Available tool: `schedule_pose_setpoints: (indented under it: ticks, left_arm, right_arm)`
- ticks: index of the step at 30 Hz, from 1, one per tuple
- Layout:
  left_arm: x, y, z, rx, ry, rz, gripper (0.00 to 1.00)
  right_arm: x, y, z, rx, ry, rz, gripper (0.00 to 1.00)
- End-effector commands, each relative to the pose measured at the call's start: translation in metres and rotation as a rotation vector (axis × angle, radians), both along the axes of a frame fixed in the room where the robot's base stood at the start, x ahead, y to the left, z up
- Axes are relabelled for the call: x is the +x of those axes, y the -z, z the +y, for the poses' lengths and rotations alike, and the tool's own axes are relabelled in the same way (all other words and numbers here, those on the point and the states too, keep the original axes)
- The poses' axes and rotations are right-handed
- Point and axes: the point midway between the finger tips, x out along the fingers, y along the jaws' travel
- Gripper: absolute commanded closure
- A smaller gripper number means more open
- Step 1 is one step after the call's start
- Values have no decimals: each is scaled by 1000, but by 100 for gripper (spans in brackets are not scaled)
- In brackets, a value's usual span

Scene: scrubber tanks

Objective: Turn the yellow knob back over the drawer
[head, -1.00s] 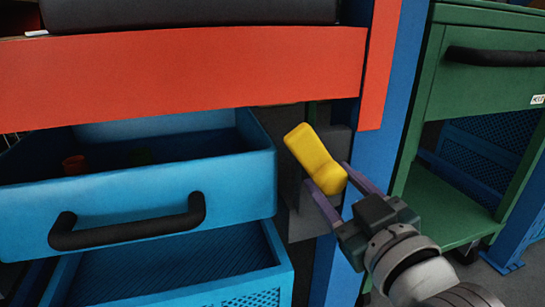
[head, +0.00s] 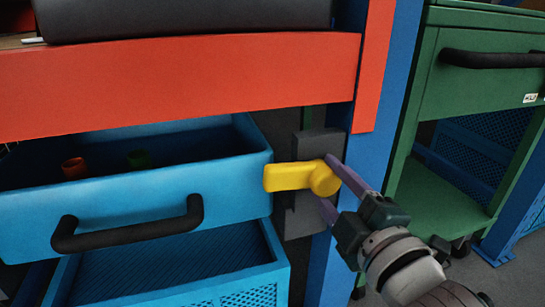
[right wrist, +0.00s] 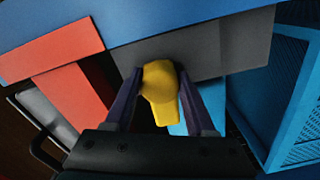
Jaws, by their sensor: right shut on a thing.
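The yellow knob (head: 300,176) sits on a dark grey plate (head: 306,215) on the blue post, just right of the open blue drawer (head: 130,193). Its handle points left, nearly level, and its tip reaches in front of the drawer's right front corner. My right gripper (head: 335,188) is shut on the round end of the knob from the right. In the right wrist view the knob (right wrist: 160,85) is between the two purple fingers. My left gripper is not in view.
A red beam (head: 180,82) runs above. A lower blue drawer is below, and a green cabinet (head: 470,110) stands at the right.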

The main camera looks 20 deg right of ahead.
Motion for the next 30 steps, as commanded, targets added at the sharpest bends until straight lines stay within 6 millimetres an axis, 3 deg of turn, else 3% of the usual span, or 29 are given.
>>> schedule_pose_setpoints:
  ticks: [10,23,24,30]
  left_arm:
    - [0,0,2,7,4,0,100]
    - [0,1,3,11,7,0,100]
    - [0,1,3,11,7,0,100]
    - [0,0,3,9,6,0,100]
  right_arm:
    - [0,1,-1,-102,2,-1,100]
    - [0,1,-1,-113,3,0,100]
    - [0,1,-1,-113,3,0,44]
    - [0,0,-1,-111,2,-1,21]
